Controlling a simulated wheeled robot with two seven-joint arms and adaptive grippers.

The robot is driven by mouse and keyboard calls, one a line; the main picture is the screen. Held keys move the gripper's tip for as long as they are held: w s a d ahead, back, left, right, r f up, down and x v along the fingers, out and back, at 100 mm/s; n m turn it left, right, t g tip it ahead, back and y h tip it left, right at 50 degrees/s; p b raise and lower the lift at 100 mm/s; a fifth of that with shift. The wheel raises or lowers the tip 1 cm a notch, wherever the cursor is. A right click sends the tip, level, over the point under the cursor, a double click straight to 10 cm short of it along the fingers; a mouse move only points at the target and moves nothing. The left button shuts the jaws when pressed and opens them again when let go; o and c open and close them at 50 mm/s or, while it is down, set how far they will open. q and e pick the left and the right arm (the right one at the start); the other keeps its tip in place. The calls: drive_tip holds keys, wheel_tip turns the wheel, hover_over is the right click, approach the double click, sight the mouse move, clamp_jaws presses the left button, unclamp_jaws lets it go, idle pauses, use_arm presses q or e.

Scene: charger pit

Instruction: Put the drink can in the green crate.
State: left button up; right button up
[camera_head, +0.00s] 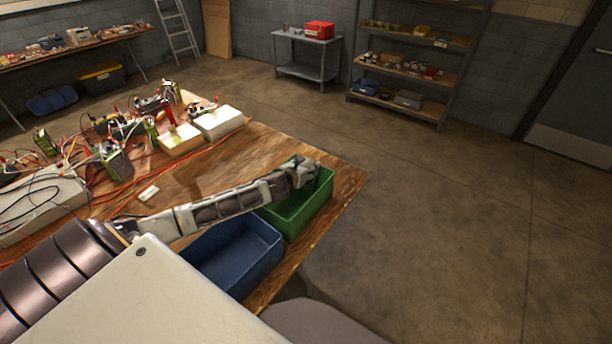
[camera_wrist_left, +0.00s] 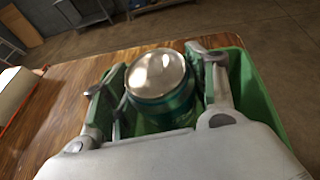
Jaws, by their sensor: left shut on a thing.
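The green crate (camera_head: 305,208) stands near the right edge of the wooden table. My left gripper (camera_head: 307,170) is over the crate. In the left wrist view the drink can (camera_wrist_left: 158,78), green with a silvery end, sits between the fingers of my left gripper (camera_wrist_left: 160,90), which is shut on it. The green crate's wall (camera_wrist_left: 252,92) shows around and beyond the can. I cannot tell whether the can touches the crate's floor. In the head view the can is hidden by the gripper. My right gripper is not in view.
A blue crate (camera_head: 262,262) stands beside the green one, nearer to me. Wires, batteries and white boxes (camera_head: 218,123) crowd the table's left and back. The table (camera_head: 345,180) ends just right of the green crate. Open floor lies beyond.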

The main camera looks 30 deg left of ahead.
use_arm(q)
drive_tip(key=shift+f, duration=0.1)
idle(0.3)
drive_tip(key=shift+f, duration=1.75)
drive_tip(key=shift+f, duration=0.1)
drive_tip(key=o, duration=1.3)
drive_tip(key=shift+c, duration=0.2)
drive_tip(key=shift+s, duration=0.15)
drive_tip(key=v, duration=1.1)
drive_tip(key=shift+s+r, duration=0.25)
drive_tip(key=shift+s, duration=0.05)
